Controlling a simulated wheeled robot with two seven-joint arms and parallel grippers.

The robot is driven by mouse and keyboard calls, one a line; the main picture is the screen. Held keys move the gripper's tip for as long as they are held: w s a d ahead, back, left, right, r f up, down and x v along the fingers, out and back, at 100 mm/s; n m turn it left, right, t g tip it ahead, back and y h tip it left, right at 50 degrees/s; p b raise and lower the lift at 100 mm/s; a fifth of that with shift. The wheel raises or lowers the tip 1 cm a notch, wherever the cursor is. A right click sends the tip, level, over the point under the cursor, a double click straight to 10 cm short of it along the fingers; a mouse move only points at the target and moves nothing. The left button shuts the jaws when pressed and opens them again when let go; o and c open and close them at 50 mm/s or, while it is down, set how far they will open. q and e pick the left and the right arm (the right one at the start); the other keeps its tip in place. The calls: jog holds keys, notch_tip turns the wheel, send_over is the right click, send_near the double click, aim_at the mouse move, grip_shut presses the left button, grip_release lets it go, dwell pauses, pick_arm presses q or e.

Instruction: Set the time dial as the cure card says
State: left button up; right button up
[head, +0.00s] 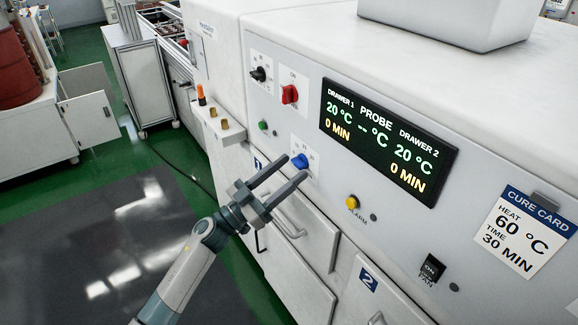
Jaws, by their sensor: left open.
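The cure card (524,231) on the right of the oven's front panel reads heat 60 °C, time 30 min. A blue dial (299,161) sits on a small white scale plate; its marks are too small to read, so I cannot tell its setting. The display (387,140) shows 20 °C and 0 min for both drawer 1 and drawer 2, and dashes for the probe. My left gripper (294,170) is open and empty, its fingertips close to the blue dial; I cannot tell whether they touch it. My right gripper is out of view.
A black knob (258,74) and a red knob (290,94) sit higher on the panel. A green button (263,125), a yellow alarm button (352,202) and a fan switch (432,268) are also there. Drawer handles (291,223) stick out below. Open floor lies left.

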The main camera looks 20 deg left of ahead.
pick_arm(q)
jog(key=shift+w+d+r, duration=0.15)
jog(key=shift+w+d, duration=0.1)
jog(key=shift+w, duration=0.05)
jog(key=c, duration=1.1)
